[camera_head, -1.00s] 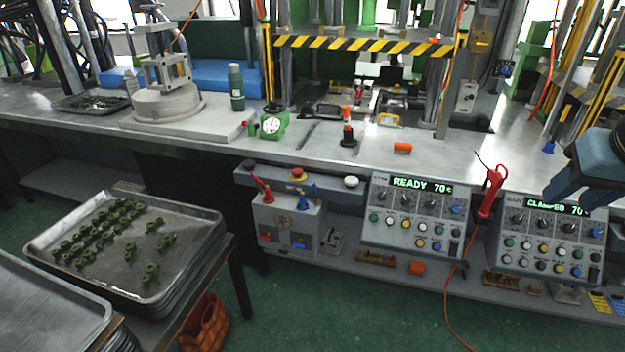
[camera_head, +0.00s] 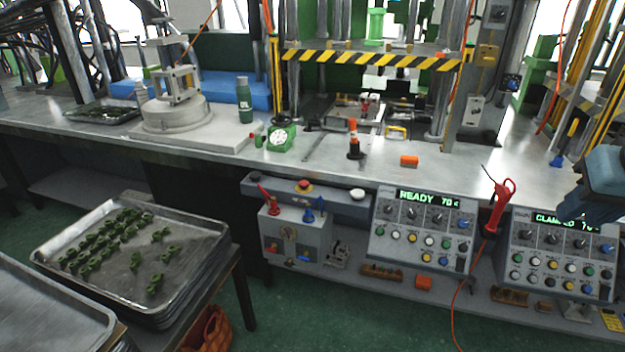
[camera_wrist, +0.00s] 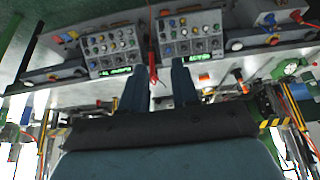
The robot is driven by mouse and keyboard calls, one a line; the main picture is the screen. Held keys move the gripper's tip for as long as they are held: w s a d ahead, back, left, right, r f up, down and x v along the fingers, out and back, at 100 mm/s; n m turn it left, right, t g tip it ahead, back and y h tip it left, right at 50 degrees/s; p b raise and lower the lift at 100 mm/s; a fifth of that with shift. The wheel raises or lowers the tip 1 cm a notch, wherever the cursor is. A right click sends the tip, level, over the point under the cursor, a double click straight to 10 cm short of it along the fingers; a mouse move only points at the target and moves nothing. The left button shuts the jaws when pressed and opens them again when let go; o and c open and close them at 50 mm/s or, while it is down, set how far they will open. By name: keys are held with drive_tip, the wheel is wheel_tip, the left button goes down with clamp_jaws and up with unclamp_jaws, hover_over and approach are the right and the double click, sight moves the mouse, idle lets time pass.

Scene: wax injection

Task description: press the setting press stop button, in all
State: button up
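A red mushroom button (camera_head: 304,185) sits on the grey bar below the bench's front edge, beside a white button (camera_head: 357,194). The control panel reading READY 70 (camera_head: 424,226) is right of it, with rows of coloured buttons and dark knobs. A second panel reading CLAMPED (camera_head: 563,254) stands further right. I cannot tell which button is the setting press stop. Part of my gripper shows at the right edge in the head view; its fingertips are not clear there. In the wrist view my gripper (camera_wrist: 158,66) has its two blue fingers apart, empty, short of the panels.
A red tool (camera_head: 501,205) on an orange cable hangs between the panels. A grey box with red and blue levers (camera_head: 296,236) stands under the bar. A tray of green parts (camera_head: 190,262) is at left. Open green floor (camera_head: 370,325) lies in front.

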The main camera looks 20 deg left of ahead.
clamp_jaws()
idle(1.4)
